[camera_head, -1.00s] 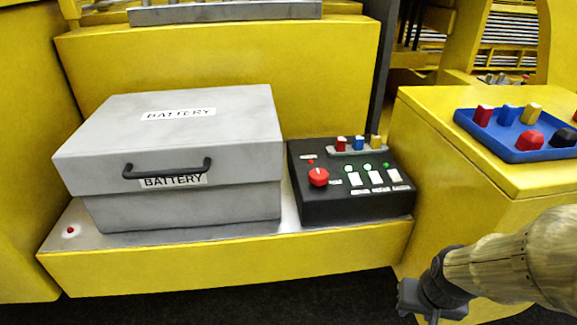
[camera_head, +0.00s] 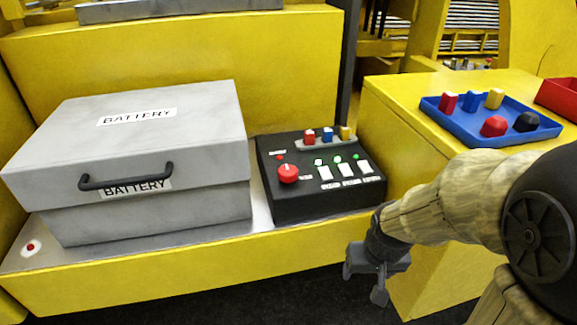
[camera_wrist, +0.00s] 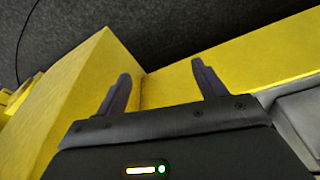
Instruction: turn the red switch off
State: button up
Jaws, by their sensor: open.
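The red switch (camera_head: 288,173) is a round knob with a pale pointer mark on the left part of the black control box (camera_head: 320,205). A small red light (camera_head: 280,157) shows just above it. My gripper (camera_head: 364,286) is in front of and below the box's right end, apart from it, with its fingers pointing down. In the wrist view my gripper (camera_wrist: 160,88) is open, and nothing is between its two fingers. The switch is not in the wrist view.
A grey battery case (camera_head: 140,215) with a front handle stands left of the box on the yellow ledge (camera_head: 180,272). Red, blue and yellow plugs (camera_head: 327,134) stand behind the panel. A blue tray (camera_head: 480,137) with coloured parts and a red bin (camera_head: 560,96) are at right.

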jog(key=w+a+r+n+g+p, duration=0.1)
jog(key=w+a+r+n+p, duration=0.3)
jog(key=w+r, duration=0.7)
notch_tip(320, 180, up, 14)
jog(key=n+g+p, duration=0.2)
jog(key=n+p, duration=0.4)
jog(key=n, duration=0.2)
send_over(288, 170)
jog(key=shift+f, duration=0.15)
notch_tip(288, 170, down, 17)
jog(key=shift+f+p, duration=0.15)
jog(key=shift+p, duration=1)
jog(key=c, duration=1)
